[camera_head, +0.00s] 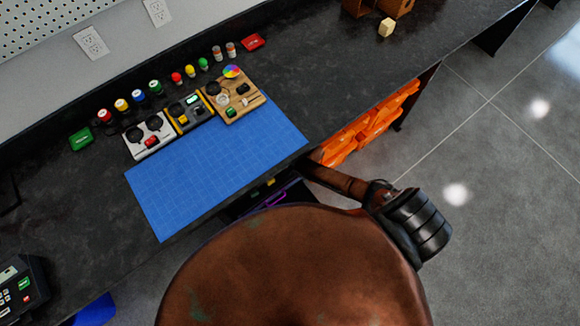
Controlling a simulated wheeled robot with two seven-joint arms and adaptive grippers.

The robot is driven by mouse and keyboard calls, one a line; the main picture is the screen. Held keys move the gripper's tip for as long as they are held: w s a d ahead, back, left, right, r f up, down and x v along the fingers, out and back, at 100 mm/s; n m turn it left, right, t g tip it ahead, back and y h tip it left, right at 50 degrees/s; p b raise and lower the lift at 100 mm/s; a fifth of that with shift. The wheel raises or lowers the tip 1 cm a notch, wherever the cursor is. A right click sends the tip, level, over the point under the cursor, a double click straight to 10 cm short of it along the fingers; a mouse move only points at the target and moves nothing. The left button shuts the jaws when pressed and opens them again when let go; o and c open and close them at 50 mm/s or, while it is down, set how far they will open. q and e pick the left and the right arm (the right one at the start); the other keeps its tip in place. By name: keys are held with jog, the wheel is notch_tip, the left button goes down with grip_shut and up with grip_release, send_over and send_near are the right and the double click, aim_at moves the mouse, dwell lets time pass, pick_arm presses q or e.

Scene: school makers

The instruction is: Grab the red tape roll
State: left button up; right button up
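I cannot make out a clear red tape roll. The red things on the dark workbench (330,75) are small: a flat red piece (253,41) at the back, a round red-topped item (105,116) at the left of a row of coloured ones, and a smaller red item (176,77) further right. Which of them, if any, is the tape roll is too small to tell. Neither of my grippers shows; only my brown body and a black ribbed arm part fill the lower middle, apart from these red things.
A blue cutting mat (215,170) lies bare on the bench. Behind it stand several panels with knobs, including a wooden one (232,96). A green box (80,139) is at left, a keypad device (20,290) at lower left. Orange bins (365,125) sit below the bench edge; open floor is right.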

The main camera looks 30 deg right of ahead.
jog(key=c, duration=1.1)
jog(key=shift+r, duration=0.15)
